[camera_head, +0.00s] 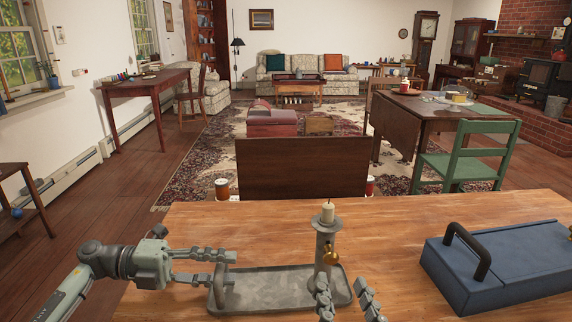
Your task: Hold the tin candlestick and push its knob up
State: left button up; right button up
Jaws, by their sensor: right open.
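The tin candlestick (322,246) stands upright on the wooden table, with a short cream candle (328,212) in its top. A brass knob (330,257) sticks out from its stem. A grey metal tray (265,291) lies around its foot, with an upright handle (217,287) at the left end. My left gripper (231,265) is at that handle, its fingers apart above and below; any contact is unclear. My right gripper (345,288) is open in front of the candlestick, below the knob, its fingers pointing up and away. Its wrist is outside the picture.
A blue box (498,265) with a dark handle (467,246) stands at the right of the table (405,235). Bare wood lies between it and the candlestick. Beyond the far edge are a brown panel (302,167) and a green chair (465,160).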

pick_arm(q)
jog(key=a, duration=0.4)
jog(key=a+r, duration=0.1)
jog(key=a, duration=0.6)
jog(key=shift+s+a+r, duration=0.2)
jog(key=shift+a, duration=0.2)
jog(key=shift+s+f, duration=0.1)
